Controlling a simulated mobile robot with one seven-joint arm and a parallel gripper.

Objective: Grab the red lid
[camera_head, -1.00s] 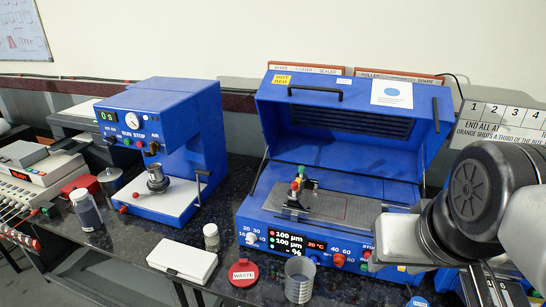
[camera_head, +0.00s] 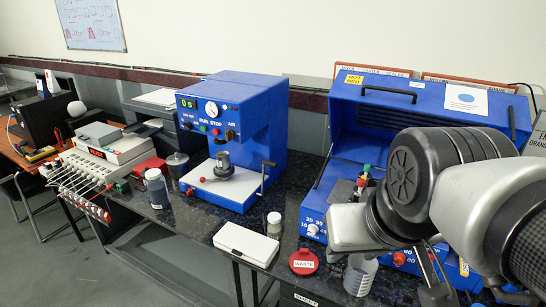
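The red lid (camera_head: 304,262) lies on the dark bench near its front edge, with a white label reading WASTE on it. It is just left of a clear beaker (camera_head: 360,275) and looks apart from it. My arm reaches in from the right, and its links cover much of the right side. What looks like part of my gripper (camera_head: 436,270) shows low at the right, beyond the beaker and away from the lid. Its fingertips are not clear, so I cannot tell whether it is open or shut.
A white box (camera_head: 246,243) and a small capped jar (camera_head: 274,224) stand left of the lid. A blue press (camera_head: 262,130) stands behind them. A blue machine with a raised cover (camera_head: 345,130) is behind the beaker, partly hidden by my arm. A dark jar (camera_head: 156,188) stands farther left.

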